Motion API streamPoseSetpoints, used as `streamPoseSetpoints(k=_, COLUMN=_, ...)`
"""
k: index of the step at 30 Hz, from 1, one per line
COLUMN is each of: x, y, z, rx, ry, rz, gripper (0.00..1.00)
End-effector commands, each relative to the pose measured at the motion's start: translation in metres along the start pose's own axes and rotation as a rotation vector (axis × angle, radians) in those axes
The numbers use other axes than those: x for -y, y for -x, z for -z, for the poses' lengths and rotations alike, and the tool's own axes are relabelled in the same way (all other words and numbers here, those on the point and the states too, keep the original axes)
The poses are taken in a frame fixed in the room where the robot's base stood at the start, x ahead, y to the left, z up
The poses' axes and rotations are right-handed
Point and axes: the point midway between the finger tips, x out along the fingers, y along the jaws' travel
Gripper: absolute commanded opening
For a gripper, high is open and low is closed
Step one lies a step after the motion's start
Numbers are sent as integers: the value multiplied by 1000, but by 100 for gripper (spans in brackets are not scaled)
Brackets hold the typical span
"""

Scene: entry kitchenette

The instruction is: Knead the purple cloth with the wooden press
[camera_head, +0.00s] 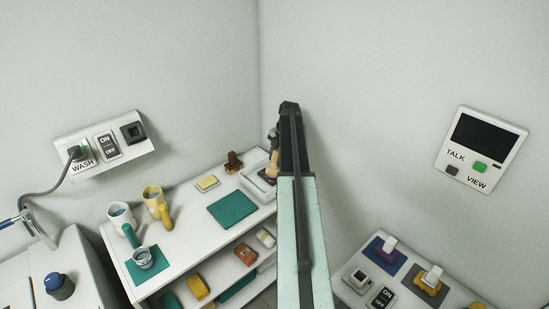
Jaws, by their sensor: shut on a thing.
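My gripper (272,148) is at the far right end of the white shelf top, partly hidden by my own arm. It is shut on the tan wooden press (271,167), which is upright over a white tub (250,182). The tub's inside is mostly hidden by the press and my arm. A small dark, purplish patch shows in it, but I cannot tell if it is the purple cloth. I cannot tell whether the press touches anything below.
A dark brown knobbed object (233,162) stands behind the tub. Walls close the corner behind.

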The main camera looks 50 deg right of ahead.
Motion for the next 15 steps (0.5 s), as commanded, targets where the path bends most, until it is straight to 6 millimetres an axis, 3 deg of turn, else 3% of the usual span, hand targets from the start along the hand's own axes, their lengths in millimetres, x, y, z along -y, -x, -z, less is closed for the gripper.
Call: streamPoseSetpoints(k=15, x=4, y=-22, z=-2, rx=0, ry=0, rz=0, gripper=0)
